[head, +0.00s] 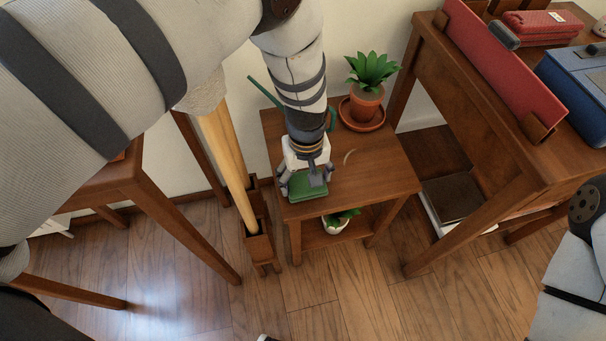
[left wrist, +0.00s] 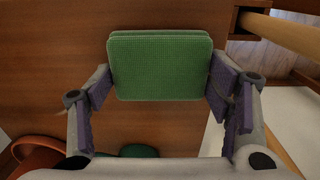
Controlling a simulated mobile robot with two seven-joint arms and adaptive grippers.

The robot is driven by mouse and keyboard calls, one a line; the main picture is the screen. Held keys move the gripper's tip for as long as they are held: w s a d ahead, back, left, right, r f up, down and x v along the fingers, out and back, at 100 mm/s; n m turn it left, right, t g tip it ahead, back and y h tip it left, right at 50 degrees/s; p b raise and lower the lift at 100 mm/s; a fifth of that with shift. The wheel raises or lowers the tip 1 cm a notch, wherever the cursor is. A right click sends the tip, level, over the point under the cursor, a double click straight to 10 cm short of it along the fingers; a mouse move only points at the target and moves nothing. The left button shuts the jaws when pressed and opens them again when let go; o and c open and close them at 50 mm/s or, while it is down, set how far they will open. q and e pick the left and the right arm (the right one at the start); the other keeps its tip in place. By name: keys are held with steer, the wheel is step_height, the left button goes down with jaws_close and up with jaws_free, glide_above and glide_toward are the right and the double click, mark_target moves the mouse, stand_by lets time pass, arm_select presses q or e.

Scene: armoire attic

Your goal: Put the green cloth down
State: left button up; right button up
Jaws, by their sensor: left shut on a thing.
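The green cloth (head: 308,190) is a folded, ribbed rectangular pad. My left gripper (head: 305,178) is shut on it, reaching down over the front left part of the small wooden side table (head: 375,175). In the left wrist view the cloth (left wrist: 160,66) lies flat between the two purple-padded fingers of my left gripper (left wrist: 160,92), which hold it by its sides. The wooden tabletop (left wrist: 60,50) shows beneath it. I cannot tell whether the cloth touches the tabletop. My right gripper is out of view; only part of my right arm shows at the right edge.
A potted plant (head: 365,100) stands on a terracotta saucer at the table's back right. A green-handled thing behind my left arm is partly hidden. Long wooden poles (head: 233,165) stand in a holder (head: 262,248) to the left. A desk (head: 475,120) stands to the right.

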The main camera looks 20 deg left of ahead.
mark_target(306, 179)
arm_select(q)
steer(key=shift+w+f, duration=0.15)
steer(key=shift+f, duration=0.05)
steer(key=o, duration=1.2)
steer(key=shift+r, duration=0.1)
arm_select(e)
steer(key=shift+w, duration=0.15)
arm_select(q)
steer(key=shift+w+r, duration=0.1)
steer(key=shift+r, duration=0.35)
step_height(306, 179, up, 12)
steer(key=p, duration=0.2)
steer(key=shift+f, duration=0.25)
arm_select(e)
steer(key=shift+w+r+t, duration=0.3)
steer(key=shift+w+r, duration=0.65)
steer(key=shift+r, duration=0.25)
